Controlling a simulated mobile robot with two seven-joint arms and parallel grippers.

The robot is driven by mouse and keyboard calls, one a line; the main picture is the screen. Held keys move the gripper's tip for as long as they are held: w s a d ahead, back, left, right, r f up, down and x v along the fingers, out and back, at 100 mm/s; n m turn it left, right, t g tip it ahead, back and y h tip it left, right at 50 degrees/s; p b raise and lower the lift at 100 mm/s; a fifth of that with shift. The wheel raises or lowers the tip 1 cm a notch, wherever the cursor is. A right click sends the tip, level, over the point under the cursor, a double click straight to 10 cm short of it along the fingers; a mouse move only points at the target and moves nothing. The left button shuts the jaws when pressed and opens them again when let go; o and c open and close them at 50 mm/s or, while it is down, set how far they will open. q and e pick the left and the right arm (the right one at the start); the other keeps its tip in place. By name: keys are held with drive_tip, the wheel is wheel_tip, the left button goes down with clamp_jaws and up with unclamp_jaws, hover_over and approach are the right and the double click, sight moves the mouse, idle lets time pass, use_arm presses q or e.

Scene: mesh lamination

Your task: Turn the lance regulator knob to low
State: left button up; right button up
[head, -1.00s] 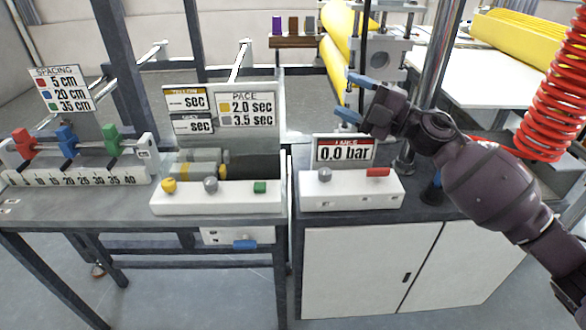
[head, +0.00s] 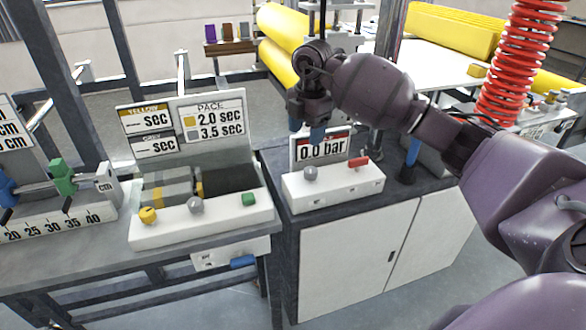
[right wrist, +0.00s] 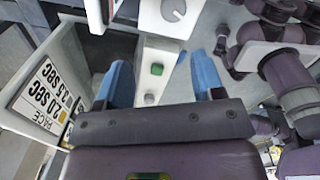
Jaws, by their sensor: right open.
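The lance regulator is a white box (head: 334,188) on the dark-topped cabinet, with a display (head: 321,149) reading 0.0 bar behind it. A grey knob (head: 310,173) stands on its left and a red lever (head: 358,162) on its right. My right gripper (head: 307,130) is open and empty, pointing down above and apart from the grey knob. Its two blue fingertips also show in the right wrist view (right wrist: 162,76). There, a grey round dial (right wrist: 174,9) on a white panel, likely this knob, shows at the top edge. My left gripper is not seen.
To the left, the pace box (head: 203,218) bears yellow, grey and green knobs below its sign (head: 212,122). A spacing rail with coloured clamps (head: 64,177) stands farther left. A red coiled hose (head: 515,65) and yellow rolls (head: 285,40) are behind.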

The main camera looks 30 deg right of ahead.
sight(311, 169)
drive_tip(key=shift+m+g, duration=0.3)
drive_tip(key=shift+m, duration=0.6)
drive_tip(key=f, duration=0.3)
drive_tip(key=f+b, duration=0.1)
drive_tip(key=f, duration=0.3)
drive_tip(key=s+d+f, duration=0.1)
drive_tip(key=f, duration=0.3)
drive_tip(key=shift+s+d+b, duration=0.1)
drive_tip(key=shift+b, duration=0.2)
drive_tip(key=shift+r, duration=0.1)
drive_tip(key=c, duration=0.9)
